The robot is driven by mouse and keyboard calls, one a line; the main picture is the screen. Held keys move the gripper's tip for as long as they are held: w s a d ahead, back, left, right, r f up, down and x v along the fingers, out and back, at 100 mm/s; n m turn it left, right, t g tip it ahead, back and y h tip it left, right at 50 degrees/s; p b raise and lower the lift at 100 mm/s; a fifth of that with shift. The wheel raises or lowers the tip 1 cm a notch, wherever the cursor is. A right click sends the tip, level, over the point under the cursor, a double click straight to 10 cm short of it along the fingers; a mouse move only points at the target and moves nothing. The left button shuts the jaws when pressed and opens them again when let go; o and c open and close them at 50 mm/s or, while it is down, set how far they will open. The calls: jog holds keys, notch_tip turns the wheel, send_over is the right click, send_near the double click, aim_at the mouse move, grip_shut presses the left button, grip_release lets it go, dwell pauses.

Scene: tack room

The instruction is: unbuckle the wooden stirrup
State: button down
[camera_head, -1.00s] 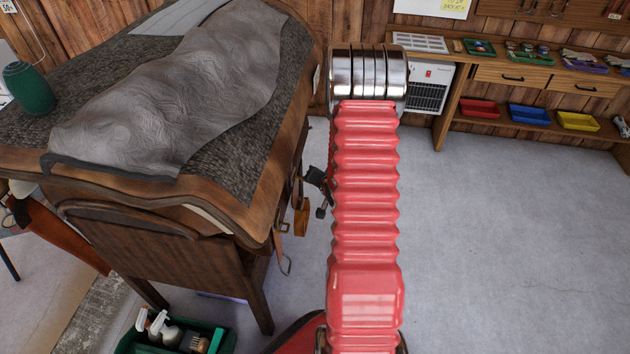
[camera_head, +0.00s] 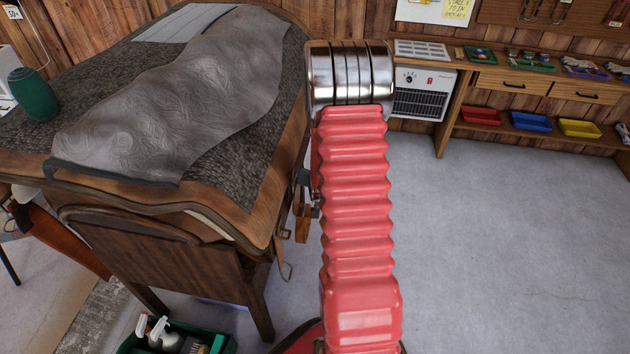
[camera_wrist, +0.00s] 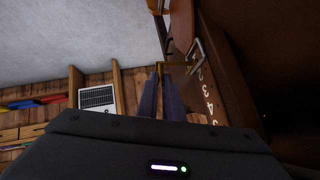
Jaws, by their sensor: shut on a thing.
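In the wrist view my gripper (camera_wrist: 162,78) is shut, its two dark fingers close together on a thin brass-coloured buckle piece (camera_wrist: 178,65). A silvery metal frame (camera_wrist: 198,52) sits just right of it against brown leather marked with numbers (camera_wrist: 206,85). In the head view my gripper (camera_head: 304,192) is mostly hidden behind my red arm. It is beside the tan-brown wooden stirrup (camera_head: 302,226), which hangs at the right edge of the covered wooden stand. A strap with a metal loop (camera_head: 286,270) hangs just left. The exact grip is dark and small.
The covered stand (camera_head: 180,265) fills the left side. A green caddy with bottles (camera_head: 222,345) stands on the floor at its foot. A white heater (camera_head: 420,92) and a bench with coloured trays (camera_head: 530,121) line the back wall. The grey floor (camera_head: 500,240) on the right is clear.

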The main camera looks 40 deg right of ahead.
jog(key=shift+w, duration=0.15)
jog(key=c, duration=1.9)
grip_release()
jog(key=shift+r, duration=0.1)
jog(key=shift+v, duration=6.85)
